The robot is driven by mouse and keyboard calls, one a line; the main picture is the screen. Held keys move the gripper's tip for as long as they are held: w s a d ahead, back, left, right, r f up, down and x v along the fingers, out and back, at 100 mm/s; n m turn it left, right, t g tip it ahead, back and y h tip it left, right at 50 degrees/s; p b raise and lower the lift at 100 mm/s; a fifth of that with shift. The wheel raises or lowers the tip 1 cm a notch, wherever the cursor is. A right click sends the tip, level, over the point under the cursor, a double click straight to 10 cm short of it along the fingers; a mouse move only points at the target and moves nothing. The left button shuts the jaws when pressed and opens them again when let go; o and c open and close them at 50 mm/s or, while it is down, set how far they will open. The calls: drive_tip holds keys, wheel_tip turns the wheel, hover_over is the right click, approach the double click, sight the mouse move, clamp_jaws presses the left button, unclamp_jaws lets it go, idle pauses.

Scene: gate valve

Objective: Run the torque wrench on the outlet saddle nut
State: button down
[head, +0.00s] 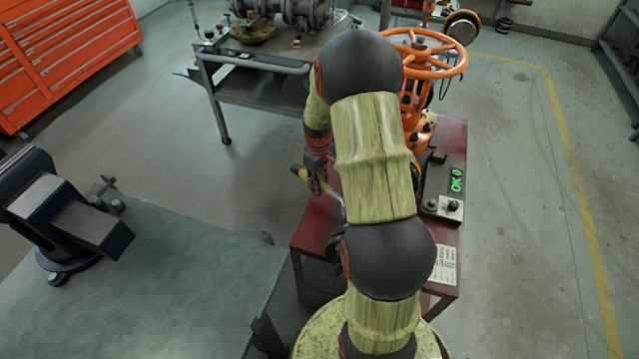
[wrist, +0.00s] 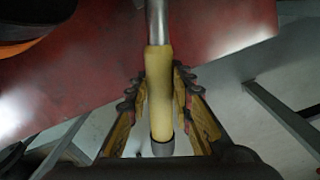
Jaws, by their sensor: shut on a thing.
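My gripper (wrist: 160,88) is shut on the yellow handle of the torque wrench (wrist: 159,100). In the wrist view the bare metal shaft runs up out of the picture. In the head view my gripper (head: 316,182) is over the left edge of the red bench, and the yellow handle end (head: 298,172) sticks out to its left. The wrench's far end is hidden or unclear behind my arm. The orange gate valve (head: 415,105) with its handwheel stands on the bench, partly behind my arm. I cannot make out the outlet saddle nut.
A dark box with a green display reading "OK 0" (head: 442,187) sits on the red bench (head: 310,222), right of my arm. A green-topped bench (head: 170,290) with a vise (head: 70,215) is at left. A grey cart (head: 265,85) stands behind. The right floor is clear.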

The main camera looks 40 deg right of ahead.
drive_tip(key=shift+w+f+b, duration=0.1)
drive_tip(key=shift+f+b, duration=0.25)
drive_tip(key=shift+f, duration=1.2)
idle(1.0)
drive_tip(key=shift+r+p, duration=0.2)
drive_tip(key=shift+p, duration=0.45)
drive_tip(key=shift+r, duration=0.15)
idle(0.3)
drive_tip(key=shift+r+p, duration=1.95)
drive_tip(key=shift+r, duration=0.55)
